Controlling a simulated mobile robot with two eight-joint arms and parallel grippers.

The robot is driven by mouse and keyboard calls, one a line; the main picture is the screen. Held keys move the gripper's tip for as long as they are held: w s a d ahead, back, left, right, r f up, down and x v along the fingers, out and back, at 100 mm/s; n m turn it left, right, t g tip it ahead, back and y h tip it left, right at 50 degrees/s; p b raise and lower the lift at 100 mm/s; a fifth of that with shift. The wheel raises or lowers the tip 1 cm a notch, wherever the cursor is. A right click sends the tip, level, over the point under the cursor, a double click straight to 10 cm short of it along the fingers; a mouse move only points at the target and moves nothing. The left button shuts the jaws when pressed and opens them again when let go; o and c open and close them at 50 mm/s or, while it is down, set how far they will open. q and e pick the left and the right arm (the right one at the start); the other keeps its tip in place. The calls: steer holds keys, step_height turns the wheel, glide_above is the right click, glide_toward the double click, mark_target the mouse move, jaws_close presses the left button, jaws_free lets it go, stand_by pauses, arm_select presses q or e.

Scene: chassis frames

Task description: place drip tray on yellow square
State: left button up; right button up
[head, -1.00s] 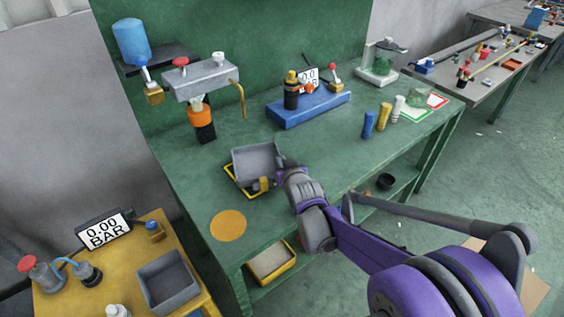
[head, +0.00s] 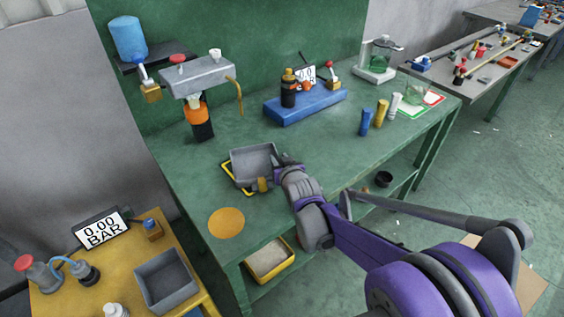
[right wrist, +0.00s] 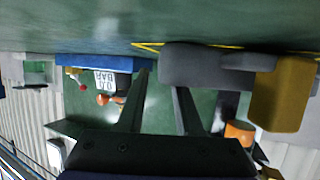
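The grey drip tray (head: 238,166), an open box with a brass-coloured block at its front, sits over the yellow square (head: 228,176). The square's outline shows along the tray's left and front sides. In the right wrist view the drip tray (right wrist: 205,66) is upside down in the picture, close against the green bench top, with the brass block at right. My right gripper (head: 282,163) is at the tray's right side. In the right wrist view its fingers (right wrist: 162,80) are apart, with the tray's end near the tips; contact is unclear. My left gripper is out of view.
An orange disc (head: 226,222) lies on the green bench in front of the tray. A grey tap unit (head: 198,76) stands behind it, and a blue block (head: 300,106) with fittings stands at back right. A yellow cart (head: 205,303) is at lower left.

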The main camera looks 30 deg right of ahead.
steer(key=shift+s+a+f+p, duration=0.1)
steer(key=shift+s+a+p, duration=0.05)
steer(key=shift+p, duration=0.15)
steer(key=shift+s+r, duration=0.1)
steer(key=shift+r, duration=0.1)
steer(key=p+v, duration=0.2)
steer(key=v, duration=0.9)
steer(key=shift+s+r, duration=0.2)
steer(key=shift+r, duration=0.05)
stand_by(0.5)
